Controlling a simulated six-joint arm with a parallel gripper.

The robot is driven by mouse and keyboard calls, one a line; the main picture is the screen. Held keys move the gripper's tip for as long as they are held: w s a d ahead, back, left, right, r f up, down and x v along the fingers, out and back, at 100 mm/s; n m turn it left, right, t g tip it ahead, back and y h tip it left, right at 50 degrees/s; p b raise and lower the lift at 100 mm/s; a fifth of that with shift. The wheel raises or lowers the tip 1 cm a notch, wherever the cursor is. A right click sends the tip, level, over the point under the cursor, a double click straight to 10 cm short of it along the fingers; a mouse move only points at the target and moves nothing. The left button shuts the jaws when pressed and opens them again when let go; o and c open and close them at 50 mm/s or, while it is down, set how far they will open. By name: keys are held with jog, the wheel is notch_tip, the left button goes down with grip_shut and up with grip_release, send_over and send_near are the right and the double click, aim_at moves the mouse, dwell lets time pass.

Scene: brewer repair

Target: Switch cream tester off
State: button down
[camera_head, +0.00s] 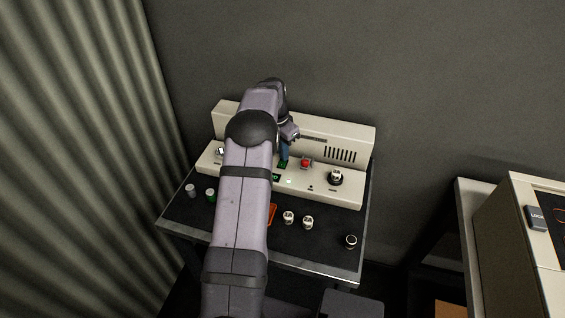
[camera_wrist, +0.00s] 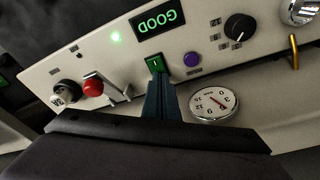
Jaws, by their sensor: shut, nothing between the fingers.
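The cream tester (camera_head: 351,136) stands on a dark table against the wall. In the wrist view its panel (camera_wrist: 205,20) shows a green display (camera_wrist: 160,22) reading GOOD upside down and a lit green lamp (camera_wrist: 115,37). A green rocker switch (camera_wrist: 154,63) with a light mark glows below the display. My gripper (camera_wrist: 158,84) is shut and empty, its tips right at the lower edge of this switch. I cannot tell if they touch it. In the head view my arm hides the left-middle of the tester, and my gripper (camera_head: 284,153) points down at the panel.
Near the switch are a purple button (camera_wrist: 192,59), a round gauge (camera_wrist: 213,104), a black knob (camera_wrist: 239,27) and a red button (camera_wrist: 93,88). Several small cylinders, such as one at the right (camera_head: 350,241), stand on the table (camera_head: 325,256) in front. A cream machine (camera_head: 505,235) stands far right.

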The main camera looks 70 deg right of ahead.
jog(key=shift+f, duration=0.15)
notch_tip(320, 180, up, 7)
jog(key=p, duration=0.5)
dwell(0.5)
dwell(0.4)
jog(key=w+a+r+n+t+b, duration=0.1)
jog(key=w+a+r+n, duration=0.2)
jog(key=w+a+n, duration=1.45)
jog(key=w+a+y+b, duration=0.1)
jog(key=w+a, duration=0.2)
jog(key=a, duration=0.9)
jog(key=w+a, duration=0.2)
jog(key=a, duration=1.1)
jog(key=s+a+f+n, duration=0.1)
jog(key=s+a+n, duration=0.2)
jog(key=s+a, duration=0.2)
jog(key=s+a+f+n+b, duration=0.1)
jog(key=s+a, duration=0.4)
jog(key=a, duration=0.5)
jog(key=f+n, duration=0.1)
jog(key=n, duration=0.1)
jog(key=shift+f+n+y, duration=0.15)
jog(key=shift+n+y, duration=0.15)
jog(key=shift+n, duration=0.05)
